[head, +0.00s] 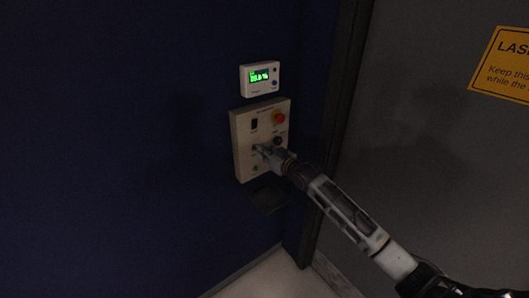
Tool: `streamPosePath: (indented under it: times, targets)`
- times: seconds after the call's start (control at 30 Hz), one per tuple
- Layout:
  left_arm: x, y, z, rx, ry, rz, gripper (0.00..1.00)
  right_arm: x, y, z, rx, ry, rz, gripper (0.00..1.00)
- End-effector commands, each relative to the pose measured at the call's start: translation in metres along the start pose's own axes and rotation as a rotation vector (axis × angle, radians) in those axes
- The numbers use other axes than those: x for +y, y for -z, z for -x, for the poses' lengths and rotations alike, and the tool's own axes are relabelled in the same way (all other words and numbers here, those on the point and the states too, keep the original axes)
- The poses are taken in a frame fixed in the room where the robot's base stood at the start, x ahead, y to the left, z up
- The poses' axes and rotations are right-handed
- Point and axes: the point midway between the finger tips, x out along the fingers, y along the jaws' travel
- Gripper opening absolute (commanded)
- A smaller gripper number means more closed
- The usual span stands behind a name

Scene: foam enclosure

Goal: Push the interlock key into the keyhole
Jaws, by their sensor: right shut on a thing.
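A beige control panel (242,130) is fixed to the dark blue wall. It carries a red button (279,118), a dark switch (254,125) and a dark round knob (278,141). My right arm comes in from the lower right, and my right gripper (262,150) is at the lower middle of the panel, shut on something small. What it holds is mostly hidden by the fingers and too small to make out; it may be the interlock key. The keyhole cannot be made out behind the gripper. My left gripper is not in view.
A white display box (259,79) with green digits is on the wall above the panel. A dark shelf-like piece (269,197) is below it. A grey door (430,130) with an orange warning sign (503,65) is at the right. The wall at left is clear.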

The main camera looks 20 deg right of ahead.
Motion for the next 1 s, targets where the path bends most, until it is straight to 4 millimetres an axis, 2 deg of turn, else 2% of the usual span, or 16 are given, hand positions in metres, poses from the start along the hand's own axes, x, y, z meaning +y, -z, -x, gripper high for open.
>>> streamPosePath:
  times: [1.0]
  targets:
    - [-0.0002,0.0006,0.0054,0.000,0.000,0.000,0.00,0.0000,0.0003,0.0001,0.000,0.000,0.000,0.00]
